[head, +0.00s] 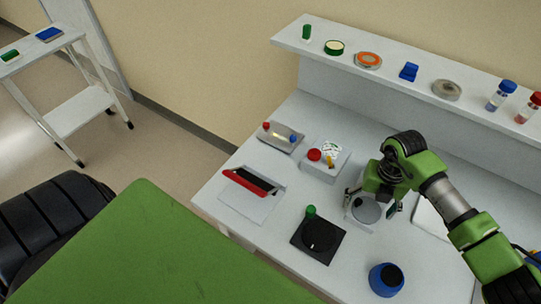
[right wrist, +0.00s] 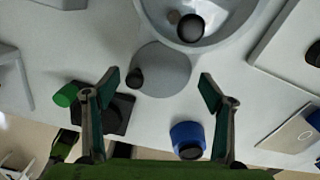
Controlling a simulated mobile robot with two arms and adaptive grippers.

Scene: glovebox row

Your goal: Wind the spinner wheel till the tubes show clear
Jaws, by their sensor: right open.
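The spinner's grey wheel (head: 367,212) sits on the white bench under my right gripper, with a small dark knob near its edge. In the right wrist view the wheel (right wrist: 168,72) lies just ahead of and between the fingertips, its knob (right wrist: 134,78) toward the left finger. A round grey bowl (right wrist: 222,22) with a dark round part in it stands beyond the wheel. My left gripper is out of view.
A black square plate with a disc (head: 319,236) and green knob, and a blue round container (head: 386,279), stand close by. A red-and-black item (head: 250,181), a pouch (head: 280,137) and a white box (head: 325,160) lie left. A shelf (head: 400,82) runs behind.

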